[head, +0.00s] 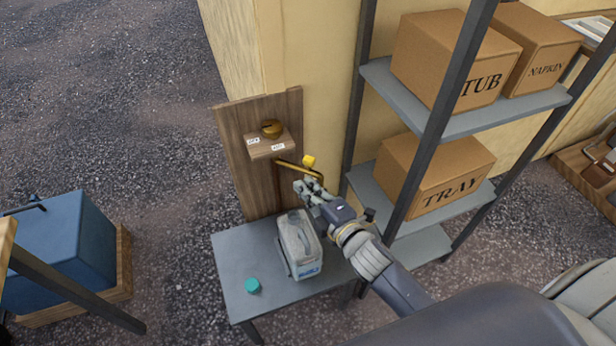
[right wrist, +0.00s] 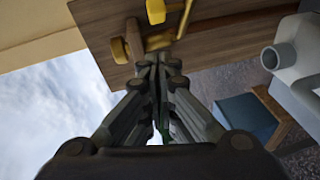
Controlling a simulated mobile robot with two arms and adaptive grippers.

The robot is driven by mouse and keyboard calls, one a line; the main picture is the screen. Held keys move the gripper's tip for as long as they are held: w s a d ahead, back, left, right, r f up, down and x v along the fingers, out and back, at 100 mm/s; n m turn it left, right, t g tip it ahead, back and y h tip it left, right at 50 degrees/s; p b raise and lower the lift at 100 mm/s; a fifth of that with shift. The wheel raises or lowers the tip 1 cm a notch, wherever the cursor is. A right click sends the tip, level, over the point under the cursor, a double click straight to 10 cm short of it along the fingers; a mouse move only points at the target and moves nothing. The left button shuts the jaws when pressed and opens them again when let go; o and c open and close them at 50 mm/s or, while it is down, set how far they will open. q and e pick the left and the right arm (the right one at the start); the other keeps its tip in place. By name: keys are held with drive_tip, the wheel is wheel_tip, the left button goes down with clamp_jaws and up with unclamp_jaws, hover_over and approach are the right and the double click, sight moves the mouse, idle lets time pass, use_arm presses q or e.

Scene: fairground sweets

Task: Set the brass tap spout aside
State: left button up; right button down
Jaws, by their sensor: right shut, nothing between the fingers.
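A brass tap with a spout (head: 297,169) and a yellow handle (head: 309,160) sticks out to the right from an upright wooden board (head: 240,160). In the right wrist view the brass spout (right wrist: 184,20) and yellow handle (right wrist: 156,11) lie just beyond my fingertips. My right gripper (head: 303,187) is shut and empty, close by the spout's outer end in the head view; I cannot tell if it touches. In the right wrist view its fingertips (right wrist: 157,62) are together below the brass parts. My left gripper is not in view.
A pale canister (head: 299,245) and a teal cap (head: 252,286) stand on the grey table (head: 232,262) below the tap. A shelf rack (head: 455,124) with labelled boxes stands close on the right. A blue box (head: 62,250) is on the left.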

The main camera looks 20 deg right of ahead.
sight(310, 173)
drive_tip(key=w, duration=0.1)
drive_tip(key=w+d+b, duration=0.1)
drive_tip(key=w, duration=0.1)
drive_tip(key=w+f, duration=0.1)
drive_tip(key=w, duration=0.1)
drive_tip(key=shift+d+b, duration=0.35)
drive_tip(key=shift+d, duration=0.1)
drive_tip(key=shift+w+d, duration=0.1)
drive_tip(key=shift+d, duration=0.15)
